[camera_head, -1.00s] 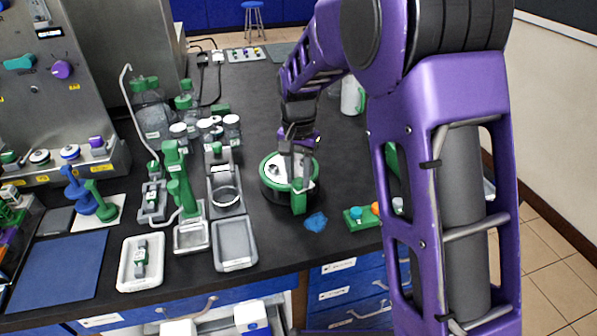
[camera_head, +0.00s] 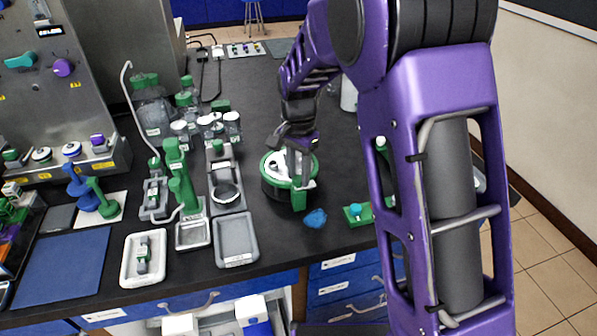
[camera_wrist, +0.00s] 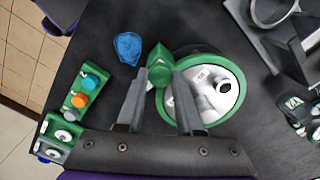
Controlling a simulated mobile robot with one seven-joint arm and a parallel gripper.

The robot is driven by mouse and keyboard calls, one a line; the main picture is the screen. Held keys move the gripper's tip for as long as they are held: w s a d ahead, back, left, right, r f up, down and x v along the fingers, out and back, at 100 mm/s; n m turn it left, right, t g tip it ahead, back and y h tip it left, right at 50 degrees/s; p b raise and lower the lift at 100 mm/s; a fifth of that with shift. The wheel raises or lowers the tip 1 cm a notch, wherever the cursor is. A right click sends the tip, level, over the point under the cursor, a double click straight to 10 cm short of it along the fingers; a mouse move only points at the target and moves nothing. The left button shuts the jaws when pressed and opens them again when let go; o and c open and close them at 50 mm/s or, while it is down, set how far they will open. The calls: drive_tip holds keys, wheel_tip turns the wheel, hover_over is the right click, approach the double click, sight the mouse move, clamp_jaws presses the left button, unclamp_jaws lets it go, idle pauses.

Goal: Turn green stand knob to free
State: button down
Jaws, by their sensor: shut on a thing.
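The round green stand (camera_head: 267,187) has a dark side, a green rim and a pale inside. It also shows in the wrist view (camera_wrist: 234,69). Its green knob (camera_wrist: 160,69) sticks out at the rim, with a pale mark on it; in the head view it is the green block (camera_head: 299,201) on the stand's front right. My gripper (camera_wrist: 160,82) has its two fingers on either side of the knob and is shut on it. In the head view my gripper (camera_head: 300,184) reaches down to the knob from above. The fingers hide part of the stand's rim.
A blue crumpled piece (camera_wrist: 128,47) lies on the bench close to the knob. A green block with teal and orange knobs (camera_wrist: 83,97) is nearby. Several stands and trays, including a grey tray (camera_head: 236,258), stand left of the round stand.

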sight(299, 178)
drive_tip(key=c, duration=0.5)
unclamp_jaws()
drive_tip(key=shift+c, duration=0.2)
drive_tip(key=shift+r, duration=0.1)
wheel_tip(299, 178, up, 17)
drive_tip(key=p, duration=0.1)
drive_tip(key=shift+r+p, duration=0.15)
drive_tip(key=shift+p, duration=0.25)
